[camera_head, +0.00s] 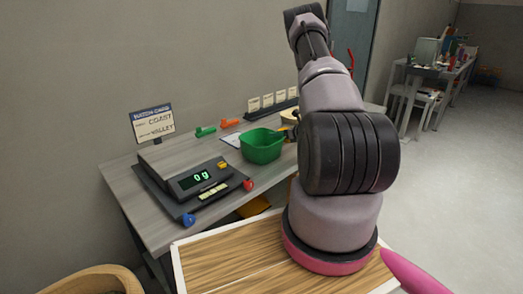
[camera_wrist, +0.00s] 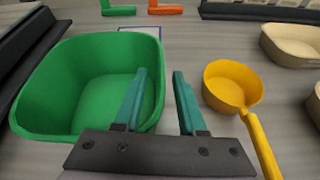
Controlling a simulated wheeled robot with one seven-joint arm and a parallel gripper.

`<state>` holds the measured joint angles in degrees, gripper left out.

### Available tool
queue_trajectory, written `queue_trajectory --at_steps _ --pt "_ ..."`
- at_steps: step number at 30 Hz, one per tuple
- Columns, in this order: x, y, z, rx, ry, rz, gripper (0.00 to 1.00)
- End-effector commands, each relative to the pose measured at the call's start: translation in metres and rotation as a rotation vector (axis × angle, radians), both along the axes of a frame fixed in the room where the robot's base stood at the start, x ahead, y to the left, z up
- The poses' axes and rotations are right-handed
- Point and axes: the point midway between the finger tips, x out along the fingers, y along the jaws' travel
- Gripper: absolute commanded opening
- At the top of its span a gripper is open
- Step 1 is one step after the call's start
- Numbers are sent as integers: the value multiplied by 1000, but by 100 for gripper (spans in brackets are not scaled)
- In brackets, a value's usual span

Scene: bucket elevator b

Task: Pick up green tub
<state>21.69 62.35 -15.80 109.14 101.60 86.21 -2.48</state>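The green tub (camera_head: 262,147) stands on the grey table, to the right of the scale, in the head view. In the wrist view the green tub (camera_wrist: 62,88) fills the left side, open side up and empty. The right finger lies to the right of the tub. In the head view my arm hides most of the gripper.
A yellow ladle (camera_wrist: 232,88) lies close to the right of my gripper. A beige bowl (camera_wrist: 292,47) is farther right. A scale (camera_head: 196,180) reading 0 g stands left of the tub. Green (camera_head: 205,131) and orange (camera_head: 230,123) pieces lie behind. A card sign (camera_head: 152,122) stands at the back.

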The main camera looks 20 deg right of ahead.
Motion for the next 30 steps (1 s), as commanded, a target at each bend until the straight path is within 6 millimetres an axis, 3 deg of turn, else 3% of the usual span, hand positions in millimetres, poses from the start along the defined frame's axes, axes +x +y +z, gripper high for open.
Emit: queue_trajectory --at_steps 8,9,12,30 --pt "5 2 -2 0 0 0 40" --pt "5 2 -2 0 0 0 36" --pt "5 2 -2 0 0 0 0" --pt "4 2 -3 0 3 1 0"
